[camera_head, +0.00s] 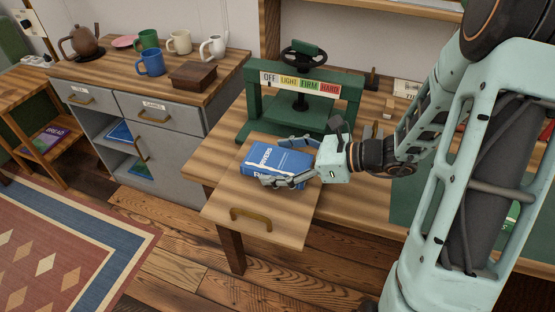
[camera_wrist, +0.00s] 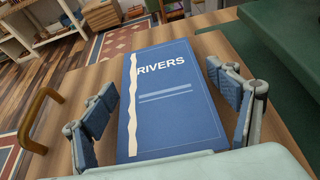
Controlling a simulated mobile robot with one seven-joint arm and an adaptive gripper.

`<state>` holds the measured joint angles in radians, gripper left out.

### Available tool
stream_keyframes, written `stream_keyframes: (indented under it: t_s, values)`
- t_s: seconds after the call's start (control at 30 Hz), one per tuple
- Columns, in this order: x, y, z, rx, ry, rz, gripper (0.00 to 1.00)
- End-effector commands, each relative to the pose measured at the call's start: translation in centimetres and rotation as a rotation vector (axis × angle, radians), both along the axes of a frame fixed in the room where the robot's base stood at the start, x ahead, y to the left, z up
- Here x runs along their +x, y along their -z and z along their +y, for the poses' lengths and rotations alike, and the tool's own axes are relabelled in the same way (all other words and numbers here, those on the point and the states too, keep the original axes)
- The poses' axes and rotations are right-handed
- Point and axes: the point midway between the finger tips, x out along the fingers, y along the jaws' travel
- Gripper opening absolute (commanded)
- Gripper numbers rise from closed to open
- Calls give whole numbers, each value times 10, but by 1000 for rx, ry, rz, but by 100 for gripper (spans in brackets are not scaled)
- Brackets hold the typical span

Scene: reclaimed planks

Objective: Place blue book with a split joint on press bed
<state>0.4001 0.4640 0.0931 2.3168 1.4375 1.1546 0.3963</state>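The blue book (camera_head: 277,161), titled RIVERS, lies flat on the pulled-out wooden board (camera_head: 262,216) in front of the press. In the wrist view the book (camera_wrist: 170,100) has a ragged pale split along its left side. My gripper (camera_head: 288,163) is at the book, with one finger on each side. In the wrist view my gripper (camera_wrist: 165,105) is open, with visible gaps between its finger pads and the book's edges. The green press (camera_head: 258,114) stands behind the book, with a handwheel and a sign reading OFF, LIGHT, FIRM, HARD. Its bed is mostly hidden.
A grey cabinet (camera_head: 184,121) at the left bears several mugs, a teapot (camera_head: 82,42) and a wooden box (camera_head: 193,76). A brass handle (camera_head: 250,214) is on the board's front. A small block (camera_head: 388,108) lies right of the press. A patterned rug (camera_head: 75,235) covers the floor.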

Motion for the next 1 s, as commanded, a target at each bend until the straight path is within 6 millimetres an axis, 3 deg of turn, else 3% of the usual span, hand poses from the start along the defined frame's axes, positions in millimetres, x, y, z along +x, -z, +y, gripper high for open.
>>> stream_keyframes:
  t_s: [0.37, 0.8, 1.0]
  values:
    - [0, -5, 0, 0, 0, -1, 85]
    - [-26, -38, -75, -2, 4, -2, 85]
    - [-35, -47, -98, 0, 2, -1, 85]
